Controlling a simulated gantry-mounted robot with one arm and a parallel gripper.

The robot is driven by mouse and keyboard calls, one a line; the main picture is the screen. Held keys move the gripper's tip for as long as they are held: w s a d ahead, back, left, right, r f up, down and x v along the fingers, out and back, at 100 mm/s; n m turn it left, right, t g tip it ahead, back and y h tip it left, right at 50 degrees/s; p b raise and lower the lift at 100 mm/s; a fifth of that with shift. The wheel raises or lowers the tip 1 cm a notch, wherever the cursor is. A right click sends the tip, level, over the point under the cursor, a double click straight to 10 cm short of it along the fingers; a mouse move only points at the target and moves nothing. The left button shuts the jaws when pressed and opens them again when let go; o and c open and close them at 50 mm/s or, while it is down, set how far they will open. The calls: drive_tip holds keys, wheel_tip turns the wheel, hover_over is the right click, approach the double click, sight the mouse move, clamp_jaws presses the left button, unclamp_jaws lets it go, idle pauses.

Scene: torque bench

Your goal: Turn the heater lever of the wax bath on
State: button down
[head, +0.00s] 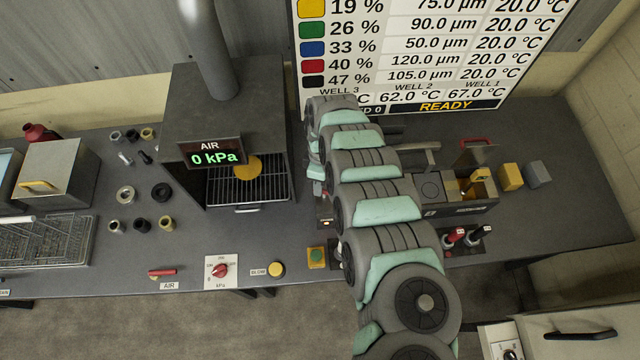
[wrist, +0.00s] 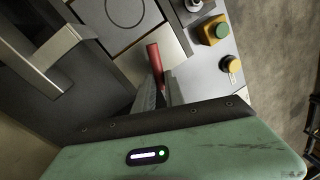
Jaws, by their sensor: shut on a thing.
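The wax bath (head: 460,210) is the low grey box right of my arm in the head view, with an open well at its right end. Its grey top with a round lid (wrist: 122,12) shows at the top of the wrist view. The red-handled heater lever (wrist: 155,58) stands at the bath's edge in the wrist view. My gripper (wrist: 161,90) is shut on this lever, its fingers low on it and the red end standing out beyond them. In the head view my arm hides the lever and the fingertips.
A green button on a yellow box (head: 317,257) and a yellow blow button (head: 276,269) sit near the bench's front edge. A dark oven (head: 225,130) stands left of my arm. Two small blocks (head: 511,177) lie right of the bath. Metal handles (wrist: 50,55) rise close by.

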drive_tip(key=shift+s+n, duration=0.15)
drive_tip(key=shift+n, duration=0.75)
drive_tip(key=shift+a, duration=0.1)
drive_tip(key=c, duration=1.4)
unclamp_jaws()
wheel_tip(320, 180, up, 11)
drive_tip(key=w+b, duration=0.1)
drive_tip(key=w, duration=0.1)
drive_tip(key=shift+f, duration=0.2)
